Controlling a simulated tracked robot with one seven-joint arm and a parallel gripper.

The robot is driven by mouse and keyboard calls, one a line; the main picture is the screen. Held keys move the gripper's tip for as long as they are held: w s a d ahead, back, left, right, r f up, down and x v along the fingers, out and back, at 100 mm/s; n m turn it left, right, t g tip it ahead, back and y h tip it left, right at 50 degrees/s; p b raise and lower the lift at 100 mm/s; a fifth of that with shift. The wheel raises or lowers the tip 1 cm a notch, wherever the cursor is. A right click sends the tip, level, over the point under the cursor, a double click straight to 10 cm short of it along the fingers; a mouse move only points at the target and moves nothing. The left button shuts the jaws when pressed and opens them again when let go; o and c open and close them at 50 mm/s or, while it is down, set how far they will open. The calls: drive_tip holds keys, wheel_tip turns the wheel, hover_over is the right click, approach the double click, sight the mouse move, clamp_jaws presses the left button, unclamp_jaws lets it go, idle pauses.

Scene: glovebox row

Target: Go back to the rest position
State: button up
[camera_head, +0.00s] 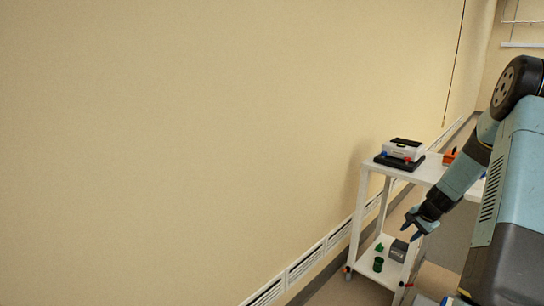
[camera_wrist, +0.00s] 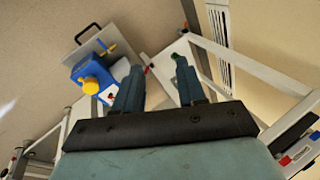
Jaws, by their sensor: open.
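My gripper (camera_head: 411,232) hangs at the end of my blue arm, in front of the white cart in the head view. In the wrist view my gripper (camera_wrist: 158,66) shows two blue-grey fingers spread apart with nothing held between them. The jaws are open. Small green and red bits show at the fingertips in the wrist view; I cannot tell what they belong to.
The white cart (camera_head: 364,200) stands by the wall (camera_head: 200,130). A white-and-black device (camera_head: 403,150) sits on its top. Green items (camera_head: 378,264) and a dark box (camera_head: 398,250) are on the lower shelf. A blue device with a yellow knob (camera_wrist: 91,85) shows in the wrist view.

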drive_tip(key=s+a+r+n+h, duration=0.1)
drive_tip(key=s+a+r+n, duration=0.2)
drive_tip(key=s+a+r, duration=0.55)
drive_tip(key=s+a+r+n, duration=0.35)
drive_tip(key=a+r, duration=0.65)
drive_tip(key=r, duration=0.6)
drive_tip(key=s+a+r+n, duration=0.2)
drive_tip(key=s+a+r, duration=0.1)
drive_tip(key=s, duration=0.5)
drive_tip(key=s+a+r+n+t, duration=0.1)
drive_tip(key=s+a+r+n, duration=0.1)
drive_tip(key=s, duration=0.6)
drive_tip(key=s+a+r+n, duration=0.2)
drive_tip(key=s+a+r, duration=0.1)
drive_tip(key=s, duration=0.5)
drive_tip(key=shift+a+r+h, duration=0.3)
drive_tip(key=shift+a+h, duration=0.1)
drive_tip(key=shift+s+d, duration=0.1)
